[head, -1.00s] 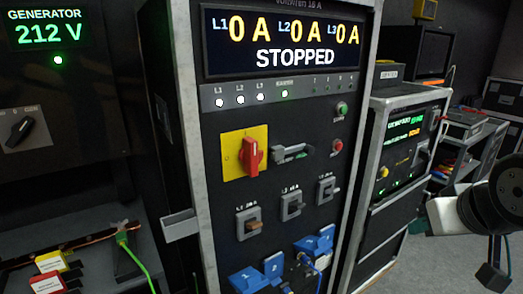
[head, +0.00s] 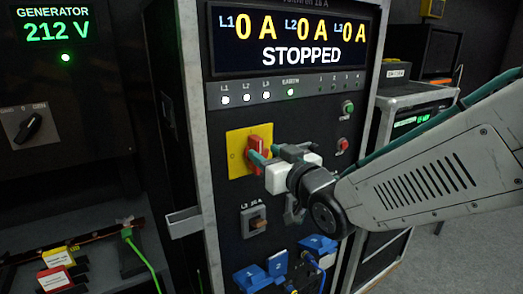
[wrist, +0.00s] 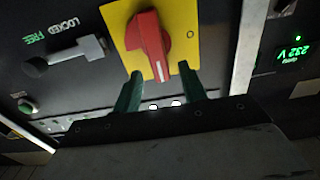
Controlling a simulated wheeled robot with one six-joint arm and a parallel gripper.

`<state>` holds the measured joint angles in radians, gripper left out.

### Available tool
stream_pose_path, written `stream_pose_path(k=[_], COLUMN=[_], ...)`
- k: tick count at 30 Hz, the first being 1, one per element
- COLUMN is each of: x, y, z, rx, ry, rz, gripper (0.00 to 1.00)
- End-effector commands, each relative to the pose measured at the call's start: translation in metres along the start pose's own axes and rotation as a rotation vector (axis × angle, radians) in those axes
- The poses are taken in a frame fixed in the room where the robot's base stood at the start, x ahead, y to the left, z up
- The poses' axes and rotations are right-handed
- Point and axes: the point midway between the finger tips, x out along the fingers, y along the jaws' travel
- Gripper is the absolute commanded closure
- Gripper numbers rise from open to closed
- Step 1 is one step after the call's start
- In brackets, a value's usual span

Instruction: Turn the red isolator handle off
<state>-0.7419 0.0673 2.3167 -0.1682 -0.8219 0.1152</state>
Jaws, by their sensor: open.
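The red isolator handle (head: 260,137) stands roughly upright on its yellow plate (head: 236,140) on the black cabinet front. My gripper (wrist: 162,74) is open. Its green fingertips lie on either side of the handle's near end; I cannot tell whether they touch it.
A grey lever (wrist: 72,53) marked LOCKED and FREE sits beside the plate. The display (head: 290,38) above reads STOPPED and 0 A. Small breakers (head: 254,221) and blue sockets (head: 262,275) lie below. A generator panel (head: 55,70) reading 212 V stands at the left.

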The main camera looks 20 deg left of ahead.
Motion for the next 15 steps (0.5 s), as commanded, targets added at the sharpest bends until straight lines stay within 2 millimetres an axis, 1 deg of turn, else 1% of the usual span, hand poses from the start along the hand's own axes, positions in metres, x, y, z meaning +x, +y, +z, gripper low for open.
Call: stream_pose_path(k=[1,3,6,9,15], x=[0.008,0.017,0.025,0.03,0.03], y=[0.0,0.0,0.0,0.0,0.0], z=[0.001,0.001,0.001,0.001,0.0], rx=[0.0,0.0,0.0,0.0,0.0], ry=[-0.001,-0.002,-0.002,-0.002,-0.002], rz=[0.0,0.0,0.0,0.0,0.001], gripper=[0.58,0.58,0.58,0.58,0.58])
